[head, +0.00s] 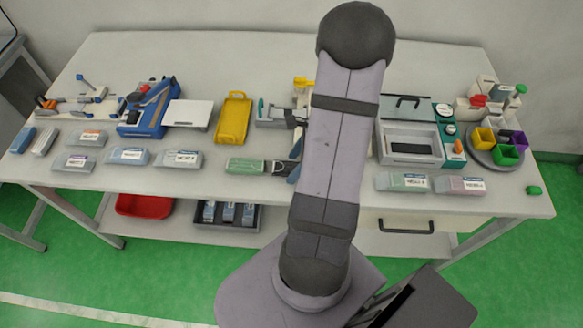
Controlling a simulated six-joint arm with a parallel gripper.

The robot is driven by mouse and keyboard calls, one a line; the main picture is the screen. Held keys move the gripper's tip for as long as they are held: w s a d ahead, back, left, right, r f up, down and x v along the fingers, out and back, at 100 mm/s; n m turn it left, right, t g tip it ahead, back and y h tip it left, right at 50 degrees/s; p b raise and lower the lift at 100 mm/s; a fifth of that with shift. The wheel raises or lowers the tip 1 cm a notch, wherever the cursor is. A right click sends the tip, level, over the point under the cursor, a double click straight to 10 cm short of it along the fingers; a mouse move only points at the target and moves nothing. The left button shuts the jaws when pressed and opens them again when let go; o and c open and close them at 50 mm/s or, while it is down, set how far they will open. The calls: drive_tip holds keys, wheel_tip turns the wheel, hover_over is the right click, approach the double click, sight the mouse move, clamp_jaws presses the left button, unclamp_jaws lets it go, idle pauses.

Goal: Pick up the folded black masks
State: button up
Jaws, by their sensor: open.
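A flat black item (410,148), which looks like the folded black masks, lies inside a pale open-topped box (409,130) right of the middle of the table. It is small in the picture, so its folds cannot be made out. My arm rises through the middle of the view, left of this box. My gripper cannot be made out; my own arm hides the part of the table behind it.
A yellow tray (233,118), a blue device (148,110) and several labelled packets (179,159) stand on the left. Colored cups (506,155) stand on a round tray at the right. A green labelled packet (245,165) lies just left of my arm.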

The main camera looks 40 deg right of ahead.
drive_tip(key=shift+f, duration=0.25)
idle(0.3)
drive_tip(key=c, duration=1.1)
